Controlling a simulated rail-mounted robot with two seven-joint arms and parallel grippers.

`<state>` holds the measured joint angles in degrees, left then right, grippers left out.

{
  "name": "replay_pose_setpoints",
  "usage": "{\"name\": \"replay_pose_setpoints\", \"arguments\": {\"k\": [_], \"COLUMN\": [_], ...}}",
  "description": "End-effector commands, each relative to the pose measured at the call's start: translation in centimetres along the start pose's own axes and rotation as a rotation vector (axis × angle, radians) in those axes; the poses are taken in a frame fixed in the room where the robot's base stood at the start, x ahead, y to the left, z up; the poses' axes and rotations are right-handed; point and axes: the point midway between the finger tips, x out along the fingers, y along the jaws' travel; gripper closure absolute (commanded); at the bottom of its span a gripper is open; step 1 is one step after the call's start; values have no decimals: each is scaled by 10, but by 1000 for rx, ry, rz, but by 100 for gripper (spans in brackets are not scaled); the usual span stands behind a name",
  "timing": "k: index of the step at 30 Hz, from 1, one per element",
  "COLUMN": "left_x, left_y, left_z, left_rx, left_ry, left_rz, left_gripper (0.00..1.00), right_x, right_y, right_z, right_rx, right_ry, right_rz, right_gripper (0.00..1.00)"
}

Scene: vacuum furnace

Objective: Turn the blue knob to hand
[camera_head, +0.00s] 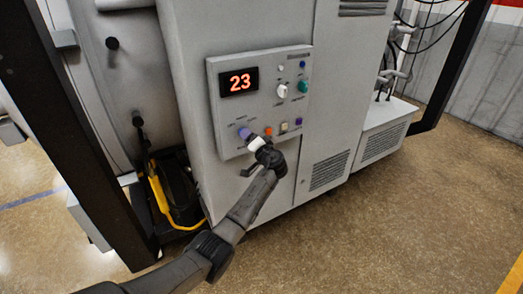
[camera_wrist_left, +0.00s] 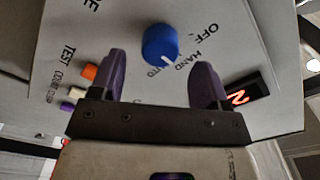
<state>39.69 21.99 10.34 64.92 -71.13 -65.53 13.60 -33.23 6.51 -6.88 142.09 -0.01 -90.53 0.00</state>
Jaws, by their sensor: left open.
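The blue knob (camera_wrist_left: 160,43) shows in the left wrist view on a grey panel, between the labels OFF, HAND and a partly hidden AUTO. Its white mark points toward the lower right, near HAND and AUTO; I cannot tell exactly which one it meets. In the head view the knob (camera_head: 244,133) is at the panel's lower left. My left gripper (camera_wrist_left: 160,80) is open, its two purple fingers spread to either side below the knob in the picture, not closed on it. In the head view this gripper (camera_head: 256,143) is close to the panel. My right gripper is not in view.
The control panel (camera_head: 225,105) carries a red display (camera_head: 239,81) reading 23, a green knob (camera_head: 282,91) and several small buttons. An orange button (camera_wrist_left: 90,71) lies near the left finger in the wrist view. A yellow-and-black cart (camera_head: 170,195) stands left of the cabinet.

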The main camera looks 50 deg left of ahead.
Motion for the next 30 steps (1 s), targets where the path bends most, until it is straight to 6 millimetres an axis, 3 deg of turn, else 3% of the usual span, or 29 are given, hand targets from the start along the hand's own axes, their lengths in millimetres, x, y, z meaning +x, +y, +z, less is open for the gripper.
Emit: {"name": "replay_pose_setpoints", "arguments": {"k": [6,15,21,30], "left_x": [-46,-88,-100,-101], "left_y": [0,0,0,0], "left_z": [0,0,0,0], "left_rx": [-2,-1,0,0], "left_ry": [2,1,0,0], "left_rz": [2,1,0,0], "left_gripper": [31,31,31,31], "right_x": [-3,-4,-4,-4], "right_y": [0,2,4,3], "right_z": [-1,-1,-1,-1], "right_rx": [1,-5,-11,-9], "right_ry": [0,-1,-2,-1], "right_rz": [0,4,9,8], "right_gripper": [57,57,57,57]}}
